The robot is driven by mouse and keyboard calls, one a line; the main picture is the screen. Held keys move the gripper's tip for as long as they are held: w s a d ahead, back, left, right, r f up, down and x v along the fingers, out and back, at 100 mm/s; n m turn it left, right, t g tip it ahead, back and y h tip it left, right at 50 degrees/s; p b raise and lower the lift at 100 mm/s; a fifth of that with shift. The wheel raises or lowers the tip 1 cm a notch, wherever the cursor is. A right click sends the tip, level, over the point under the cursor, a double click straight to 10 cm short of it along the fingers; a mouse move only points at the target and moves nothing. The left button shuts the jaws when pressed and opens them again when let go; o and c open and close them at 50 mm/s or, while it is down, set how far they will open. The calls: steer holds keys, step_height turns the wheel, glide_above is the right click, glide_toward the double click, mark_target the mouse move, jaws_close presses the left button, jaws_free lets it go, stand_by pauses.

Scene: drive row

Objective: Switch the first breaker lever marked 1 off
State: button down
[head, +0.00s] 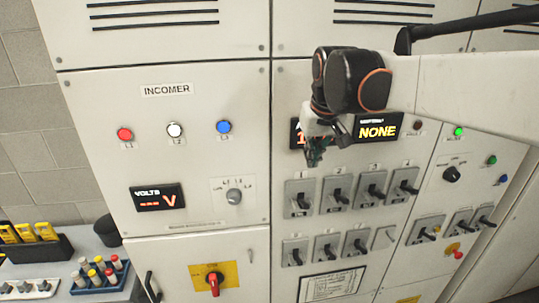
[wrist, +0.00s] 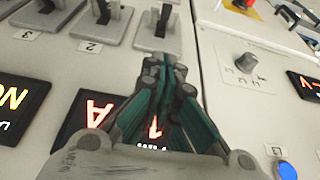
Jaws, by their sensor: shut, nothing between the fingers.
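The first breaker lever (head: 302,201) is a dark lever on a grey plate, at the left end of the upper breaker row in the head view. In the wrist view the lever (wrist: 163,20) shows at the top, just beyond my fingertips. My gripper (head: 314,157) is just above that breaker in the head view, in front of the panel. It also shows in the wrist view (wrist: 166,66), with its green-sided fingers shut and empty. A gap shows between the fingertips and the lever. The lever's exact on or off position is hard to tell.
Several other breaker levers stand close by, including lever 2 (head: 340,195) and a lower row. My gripper partly covers the left display; the NONE display (head: 378,127) is beside it. The INCOMER panel holds a red-handled switch (head: 214,283). A bench with a blue rack (head: 100,284) stands at lower left.

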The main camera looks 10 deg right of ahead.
glide_above(305, 203)
steer(key=w, duration=0.2)
step_height(305, 203, down, 10)
steer(key=shift+s+r+p, duration=0.1)
steer(key=shift+s+p, duration=0.05)
steer(key=shift+p, duration=0.2)
steer(key=s+f, duration=0.1)
steer(key=f, duration=0.2)
steer(key=shift+s, duration=0.4)
steer(key=shift+f, duration=0.15)
steer(key=shift+f, duration=0.1)
steer(key=shift+s+t, duration=0.3)
steer(key=shift+t, duration=0.1)
